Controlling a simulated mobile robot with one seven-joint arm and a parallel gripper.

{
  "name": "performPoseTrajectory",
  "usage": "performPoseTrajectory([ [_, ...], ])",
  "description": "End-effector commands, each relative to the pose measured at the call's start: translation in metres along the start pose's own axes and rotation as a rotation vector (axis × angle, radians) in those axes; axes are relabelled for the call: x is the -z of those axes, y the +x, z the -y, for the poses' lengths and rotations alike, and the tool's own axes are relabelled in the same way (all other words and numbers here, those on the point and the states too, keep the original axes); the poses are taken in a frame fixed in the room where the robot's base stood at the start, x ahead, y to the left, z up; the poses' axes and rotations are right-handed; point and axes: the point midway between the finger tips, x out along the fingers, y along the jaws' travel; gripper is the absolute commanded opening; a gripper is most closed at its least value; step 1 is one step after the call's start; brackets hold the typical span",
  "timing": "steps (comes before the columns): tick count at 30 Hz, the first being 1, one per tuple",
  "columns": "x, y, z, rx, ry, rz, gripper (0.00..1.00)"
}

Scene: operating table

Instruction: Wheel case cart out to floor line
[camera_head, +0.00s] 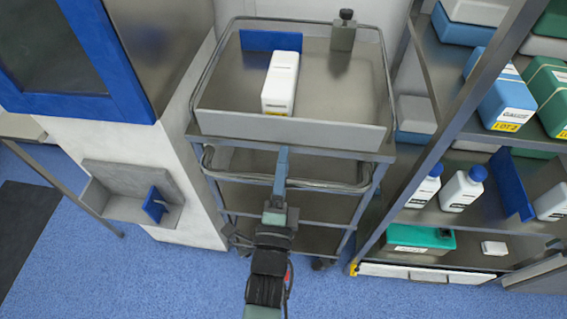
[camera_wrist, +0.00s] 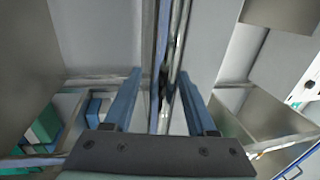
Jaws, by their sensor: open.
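The case cart (camera_head: 222,195) is a steel trolley with a raised top tray and lower shelves, standing in a bay between a white wall block and a rack. A bent handle rail (camera_head: 340,187) runs across its front below the tray. My gripper (camera_head: 281,152) points at the cart's front, its blue fingers over the rail region. In the wrist view my gripper (camera_wrist: 160,80) is open, with thin metal bars showing between and beyond the fingers. I cannot tell whether the fingers touch the rail. No floor line is clearly visible.
A white bottle (camera_head: 281,82), a blue divider (camera_head: 270,41) and a metal block (camera_head: 343,36) are on the cart top. The loaded rack (camera_head: 408,150) stands close on the right, a white wall block (camera_head: 180,150) on the left. Blue floor (camera_head: 130,280) is open in front.

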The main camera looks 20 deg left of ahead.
Motion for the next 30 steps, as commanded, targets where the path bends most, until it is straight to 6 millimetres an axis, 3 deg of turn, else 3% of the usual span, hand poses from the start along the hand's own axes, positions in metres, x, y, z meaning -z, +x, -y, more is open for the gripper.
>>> performPoseTrajectory([
  [9, 0.0003, 0.0021, 0.0000, 0.000, 0.000, 0.000, 0.55],
  [18, 0.0003, 0.0019, 0.0000, 0.000, 0.000, -0.001, 0.01],
  [30, 0.0003, 0.0018, -0.0001, -0.001, 0.000, -0.001, 0.00],
])
